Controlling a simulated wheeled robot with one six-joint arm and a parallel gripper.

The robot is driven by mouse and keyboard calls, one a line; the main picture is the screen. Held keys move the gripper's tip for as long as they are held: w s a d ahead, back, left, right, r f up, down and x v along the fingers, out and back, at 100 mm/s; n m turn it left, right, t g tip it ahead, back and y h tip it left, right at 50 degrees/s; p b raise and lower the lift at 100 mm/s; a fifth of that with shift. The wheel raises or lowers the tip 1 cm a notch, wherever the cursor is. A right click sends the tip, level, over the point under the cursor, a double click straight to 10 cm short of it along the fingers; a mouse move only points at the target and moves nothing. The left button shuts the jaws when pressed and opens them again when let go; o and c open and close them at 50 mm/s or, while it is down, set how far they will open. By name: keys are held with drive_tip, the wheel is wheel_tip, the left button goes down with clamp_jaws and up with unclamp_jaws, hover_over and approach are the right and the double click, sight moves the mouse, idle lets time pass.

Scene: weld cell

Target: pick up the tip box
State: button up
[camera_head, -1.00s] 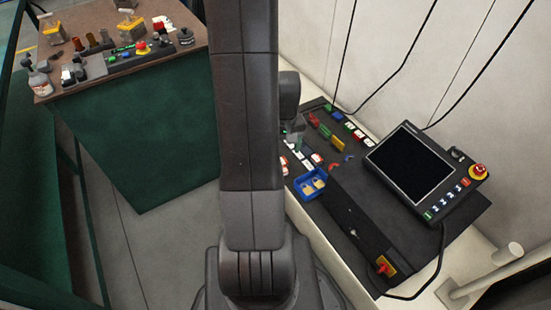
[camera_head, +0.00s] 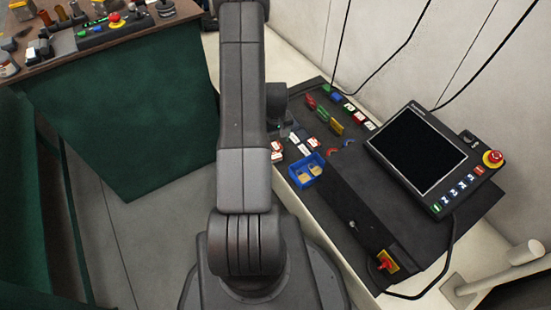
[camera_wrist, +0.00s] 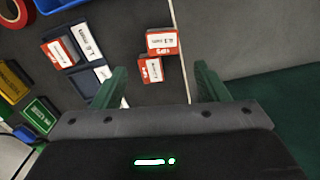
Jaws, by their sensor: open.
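Several small labelled boxes lie on the dark bench top. In the wrist view, two red boxes with white labels, an upper one (camera_wrist: 162,41) and a lower one (camera_wrist: 150,69), lie close together ahead of my gripper (camera_wrist: 160,72). Another red box (camera_wrist: 59,51) and dark blue boxes with white labels (camera_wrist: 88,43) lie to the left. I cannot tell which is the tip box. My gripper's green fingers are open, with nothing held between them. In the head view, red-and-white boxes (camera_head: 276,151) show beside my arm, which hides the gripper.
A blue tray (camera_head: 306,170) with tan pieces sits near the boxes. A screen panel (camera_head: 415,150) with a red stop button (camera_head: 493,158) stands to the right. Yellow and green boxes (camera_wrist: 40,115) lie left in the wrist view. A green-sided table (camera_head: 125,130) stands left.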

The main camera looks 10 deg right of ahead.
sight(275, 152)
drive_tip(key=f+b, duration=0.1)
drive_tip(key=f, duration=0.2)
drive_tip(key=f+b, duration=0.1)
drive_tip(key=f, duration=0.3)
drive_tip(key=shift+s+a+f, duration=0.15)
drive_tip(key=shift+a+f, duration=0.05)
drive_tip(key=shift+f, duration=0.1)
drive_tip(key=shift+c, duration=0.2)
drive_tip(key=c, duration=1.1)
